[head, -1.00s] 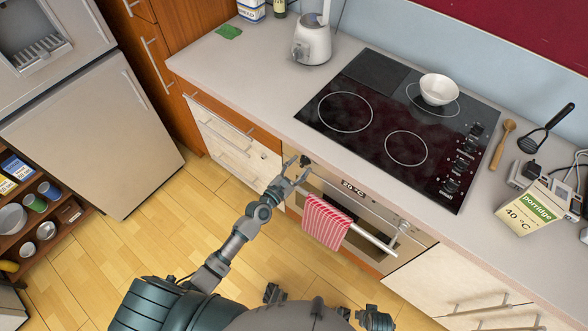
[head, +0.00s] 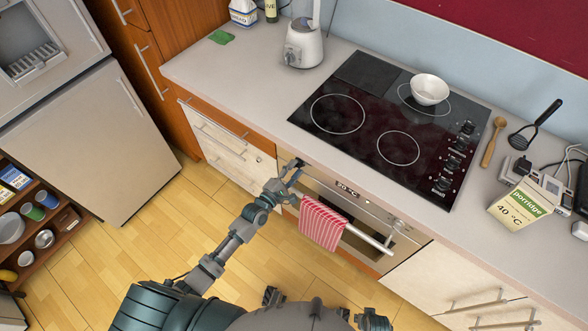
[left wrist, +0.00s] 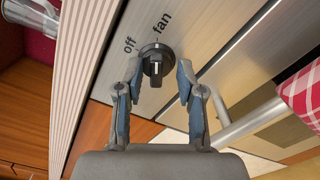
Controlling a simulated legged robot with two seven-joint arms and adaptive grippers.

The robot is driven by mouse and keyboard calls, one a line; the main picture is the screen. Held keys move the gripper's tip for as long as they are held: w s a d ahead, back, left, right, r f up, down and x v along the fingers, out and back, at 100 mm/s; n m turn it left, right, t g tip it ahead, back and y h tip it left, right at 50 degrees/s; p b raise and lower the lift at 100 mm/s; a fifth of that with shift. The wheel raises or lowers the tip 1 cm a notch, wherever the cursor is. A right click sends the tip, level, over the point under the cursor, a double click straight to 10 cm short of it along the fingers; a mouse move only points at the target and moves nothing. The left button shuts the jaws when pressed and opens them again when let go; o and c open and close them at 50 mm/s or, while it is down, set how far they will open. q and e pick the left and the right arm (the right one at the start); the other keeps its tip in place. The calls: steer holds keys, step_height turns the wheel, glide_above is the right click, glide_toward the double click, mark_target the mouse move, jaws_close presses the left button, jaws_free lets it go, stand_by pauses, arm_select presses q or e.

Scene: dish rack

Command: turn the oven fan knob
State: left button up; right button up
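The oven fan knob (left wrist: 156,62) is a black round knob with a raised bar and a light mark, on the metal oven panel. The words "off" and "fan" are printed beside it in the left wrist view. My left gripper (left wrist: 159,77) is open, with one blue-grey finger on each side of the knob. I cannot tell whether either finger touches it. In the head view my left gripper (head: 290,172) is at the left end of the oven front (head: 345,190) and largely hides the knob. My right gripper is not clearly in view.
A red striped towel (head: 322,222) hangs on the oven handle (head: 368,238) just right of my left gripper. The black hob (head: 365,135) with a white bowl (head: 430,89) is above.

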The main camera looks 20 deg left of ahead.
arm_select(q)
steer(key=shift+a, duration=0.15)
steer(key=shift+a, duration=0.1)
steer(key=shift+s, duration=0.15)
steer(key=shift+p+v, duration=0.35)
steer(key=shift+v, duration=0.45)
steer(key=p+v, duration=0.1)
steer(key=v, duration=0.5)
steer(key=shift+r, duration=0.15)
stand_by(0.5)
